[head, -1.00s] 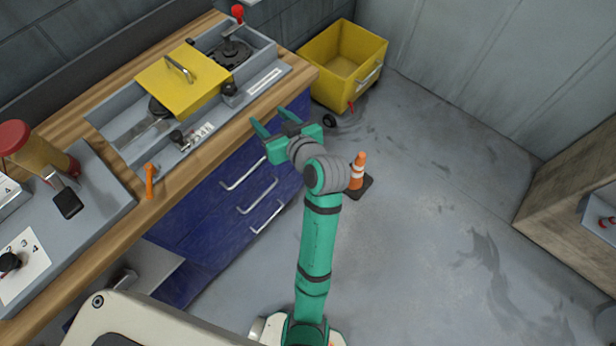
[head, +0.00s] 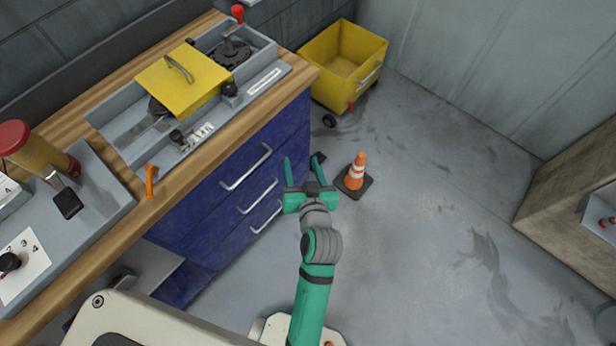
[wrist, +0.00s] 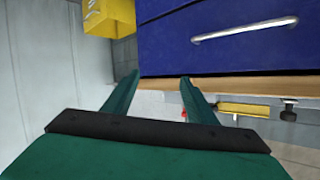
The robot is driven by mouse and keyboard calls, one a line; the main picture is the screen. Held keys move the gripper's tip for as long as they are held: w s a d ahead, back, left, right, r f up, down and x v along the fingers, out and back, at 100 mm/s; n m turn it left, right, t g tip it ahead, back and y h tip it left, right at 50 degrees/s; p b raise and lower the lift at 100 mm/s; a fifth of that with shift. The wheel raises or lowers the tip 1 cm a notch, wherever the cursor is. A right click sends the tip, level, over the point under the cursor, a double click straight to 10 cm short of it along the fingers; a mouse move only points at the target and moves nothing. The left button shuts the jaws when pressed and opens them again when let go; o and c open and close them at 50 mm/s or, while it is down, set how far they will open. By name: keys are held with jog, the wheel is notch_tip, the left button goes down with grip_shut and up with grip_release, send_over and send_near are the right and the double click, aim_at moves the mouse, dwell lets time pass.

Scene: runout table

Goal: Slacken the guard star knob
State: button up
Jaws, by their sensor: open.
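The yellow guard (head: 182,82), a plate with a curved metal handle, lies over the grey trough of the runout table. Two dark knobs are near it: one (head: 230,90) at its right corner and one (head: 177,138) on the trough's front edge by a label. I cannot tell which is the star knob. In the wrist view the guard (wrist: 243,108) and a dark knob (wrist: 288,114) show small beyond the bench edge. My gripper (head: 303,160) is open and empty, in front of the blue drawers, apart from both knobs. Its fingers also show in the wrist view (wrist: 160,80).
Blue drawers (head: 240,170) with metal handles are close to my gripper's left. An orange cone (head: 358,170) stands on the floor to its right. A yellow wheeled bin (head: 342,65) is behind. An orange lever (head: 150,181) sticks up at the bench front.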

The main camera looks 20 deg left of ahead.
jog(key=shift+s+d+f+m+t+h, duration=0.15)
jog(key=shift+s+d+f+m+h, duration=0.15)
jog(key=shift+s+d+f, duration=0.25)
jog(key=shift+s+d+f+m+t+h, duration=0.2)
jog(key=shift+s+d+f+h, duration=0.1)
jog(key=shift+s+d, duration=0.35)
jog(key=shift+w, duration=0.1)
